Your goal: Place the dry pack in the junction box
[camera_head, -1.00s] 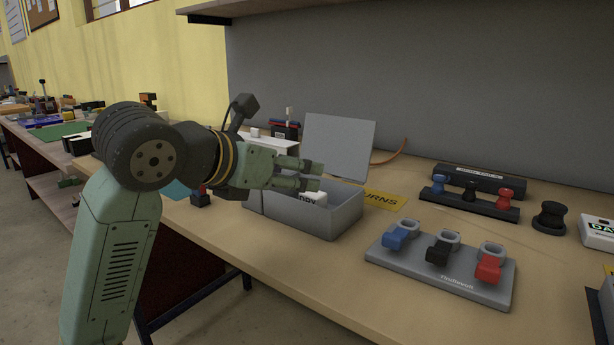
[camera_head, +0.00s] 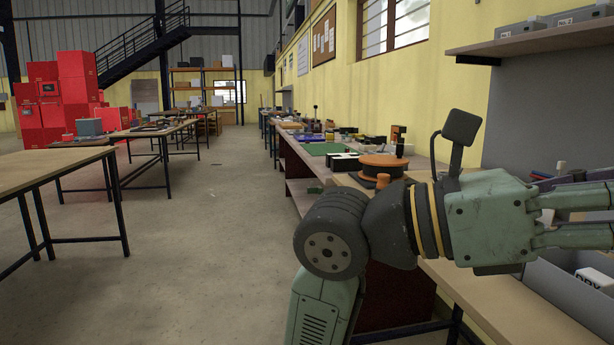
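The grey junction box (camera_head: 562,297) is at the lower right, with part of it cut off by the picture edge. The white dry pack (camera_head: 594,277), with dark lettering, shows inside the box, and its right part is out of view. My gripper (camera_head: 603,217) is above the box and the pack, pointing right. Its two fingers are apart with a gap between them, and the pack lies below, clear of them. The far fingertips reach the picture edge.
An orange disc-shaped thing (camera_head: 382,163) and black-and-white blocks (camera_head: 345,162) lie on the bench behind my arm. A shelf (camera_head: 545,39) overhangs the bench at upper right. The floor (camera_head: 200,240) to the left is open, with wooden tables (camera_head: 45,171) beyond.

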